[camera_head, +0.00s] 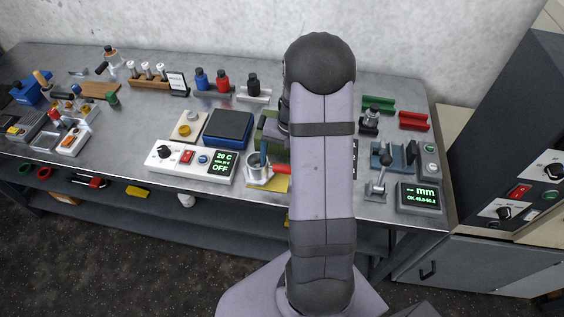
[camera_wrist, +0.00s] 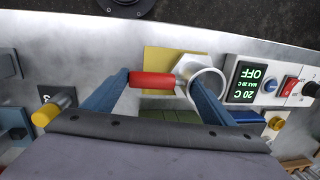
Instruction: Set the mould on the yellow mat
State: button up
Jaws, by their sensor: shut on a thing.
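The mould (camera_head: 254,168) is a silver metal cup on a hexagonal base with a red side handle. In the wrist view, the mould (camera_wrist: 186,66) sits between the blue fingers of my gripper (camera_wrist: 161,80). One fingertip is at the outer end of the red handle and the other is at the cup's opening, so my gripper is shut on the mould. The yellow mat (camera_head: 262,186) shows below the mould, partly covered by it and my arm. It also shows behind the handle in the wrist view (camera_wrist: 158,58). I cannot tell whether the mould touches the mat.
A control box (camera_head: 191,162) reading 20 C and OFF stands close left of the mould. A millimetre readout (camera_head: 419,197) and a lever fixture (camera_head: 378,186) stand to the right. The bench's front edge is near the mat.

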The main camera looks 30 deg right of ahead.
jog(key=shift+f, duration=0.15)
jog(key=o, duration=2)
jog(key=shift+o, duration=0.2)
notch_tip(320, 180, up, 12)
jog(key=d+b, duration=0.2)
jog(key=b, duration=0.1)
jog(key=s+a+f+n, duration=0.3)
jog(key=s+a, duration=0.3)
jog(key=a, duration=0.3)
jog(key=s+a+f+n+h, duration=0.1)
jog(key=s+a+f+n, duration=0.3)
jog(key=a, duration=0.6)
jog(key=s+n, duration=0.2)
jog(key=s, duration=0.1)
jog(key=shift+a+h, duration=0.15)
jog(key=shift+h, duration=0.15)
jog(key=shift+s, duration=0.1)
